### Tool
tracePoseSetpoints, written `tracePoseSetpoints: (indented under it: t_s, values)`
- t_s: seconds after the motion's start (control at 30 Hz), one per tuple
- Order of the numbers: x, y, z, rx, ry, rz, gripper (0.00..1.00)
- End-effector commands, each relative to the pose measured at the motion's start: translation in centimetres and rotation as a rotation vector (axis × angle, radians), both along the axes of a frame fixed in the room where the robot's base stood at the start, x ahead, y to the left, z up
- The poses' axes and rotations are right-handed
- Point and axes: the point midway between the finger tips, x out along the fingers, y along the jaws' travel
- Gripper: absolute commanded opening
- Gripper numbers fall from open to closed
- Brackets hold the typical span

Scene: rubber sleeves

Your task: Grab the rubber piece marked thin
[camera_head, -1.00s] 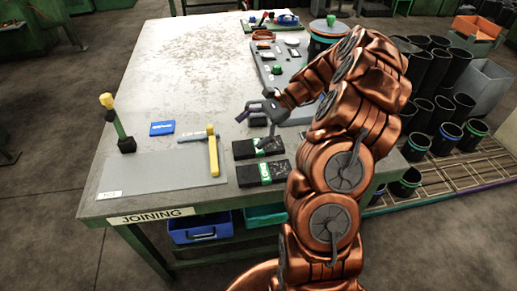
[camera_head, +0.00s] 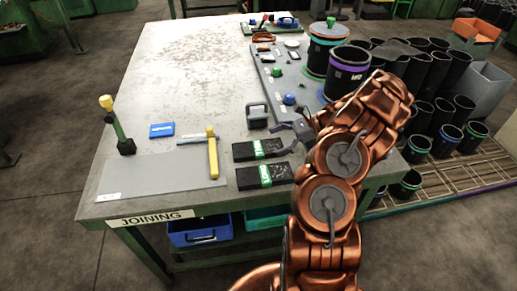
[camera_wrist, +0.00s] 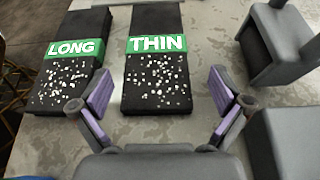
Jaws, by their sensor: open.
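The rubber piece marked THIN is a black block with a green label; in the wrist view (camera_wrist: 158,85) it lies flat on the table, ahead of and between my open fingers. In the head view it is the farther of two black blocks (camera_head: 245,151). My gripper (camera_wrist: 165,100) is open with purple finger pads, and nothing is held. In the head view my gripper (camera_head: 290,134) is just right of the thin piece. A similar black piece marked LONG (camera_wrist: 70,65) lies to its left in the wrist view and nearer the front edge in the head view (camera_head: 250,177).
A grey handled block (camera_head: 257,116) stands close to the thin piece; it also shows in the wrist view (camera_wrist: 277,45). Black sleeves (camera_head: 346,72) stand at the right.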

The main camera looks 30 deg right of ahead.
Motion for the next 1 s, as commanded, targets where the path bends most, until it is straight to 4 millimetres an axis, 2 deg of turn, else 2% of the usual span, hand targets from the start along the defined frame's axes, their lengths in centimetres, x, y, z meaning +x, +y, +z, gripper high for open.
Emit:
tracePoseSetpoints:
  t_s: [0.17,0.33,0.43,0.73,1.0]
  values:
    - [0.2,1.2,0.1,0.001,0.000,0.002,1.00]
    - [0.7,3.2,0.0,0.004,0.001,0.003,1.00]
    - [1.3,4.3,-0.7,0.000,0.001,0.002,1.00]
    - [1.5,4.8,-1.1,0.000,0.000,0.001,1.00]
    - [1.5,4.8,-1.1,0.000,0.000,0.001,0.72]
